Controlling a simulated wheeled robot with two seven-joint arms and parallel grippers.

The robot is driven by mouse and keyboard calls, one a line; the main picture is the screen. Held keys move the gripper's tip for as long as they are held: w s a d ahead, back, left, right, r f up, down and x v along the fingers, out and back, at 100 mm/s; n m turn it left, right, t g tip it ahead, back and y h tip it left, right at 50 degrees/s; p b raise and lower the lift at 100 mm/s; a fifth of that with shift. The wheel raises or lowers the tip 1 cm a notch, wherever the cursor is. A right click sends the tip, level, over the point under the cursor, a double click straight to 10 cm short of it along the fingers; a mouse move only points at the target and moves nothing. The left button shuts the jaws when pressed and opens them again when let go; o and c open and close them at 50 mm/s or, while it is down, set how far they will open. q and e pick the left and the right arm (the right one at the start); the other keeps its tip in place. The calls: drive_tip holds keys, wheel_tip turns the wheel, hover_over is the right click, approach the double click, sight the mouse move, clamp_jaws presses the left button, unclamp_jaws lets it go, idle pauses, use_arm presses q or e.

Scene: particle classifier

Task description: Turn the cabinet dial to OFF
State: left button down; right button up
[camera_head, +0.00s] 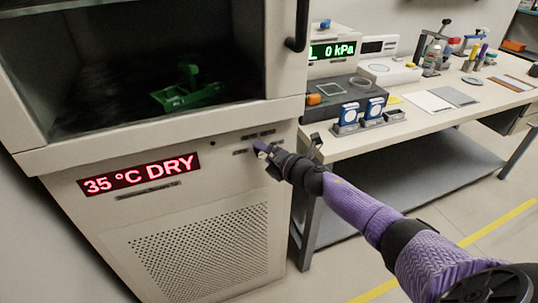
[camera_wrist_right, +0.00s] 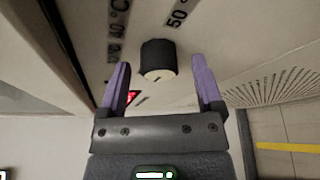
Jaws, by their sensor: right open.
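The cabinet (camera_head: 60,230) stands at the left of the head view, its red display (camera_head: 140,174) reading 35 °C DRY. My right gripper (camera_head: 264,149) is at the cabinet's front panel, right of the display, and covers the dial there. In the right wrist view the dial (camera_wrist_right: 158,60) is a short black knob with a pale end face. My open right gripper (camera_wrist_right: 161,78) has its two purple fingers on either side of the dial's line, with clear gaps. I cannot tell whether the fingertips reach past the knob's face. My left gripper is not in view.
The panel has printed labels (camera_wrist_right: 120,18), including 40 °C and 50. A black door handle (camera_head: 298,25) is above. A green object (camera_head: 188,92) sits behind the cabinet window. A bench (camera_head: 420,122) with instruments stands at right. Floor is clear near the yellow line.

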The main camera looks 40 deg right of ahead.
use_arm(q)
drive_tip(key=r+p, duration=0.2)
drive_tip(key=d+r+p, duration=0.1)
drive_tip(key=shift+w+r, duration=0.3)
use_arm(e)
drive_tip(key=v, duration=1)
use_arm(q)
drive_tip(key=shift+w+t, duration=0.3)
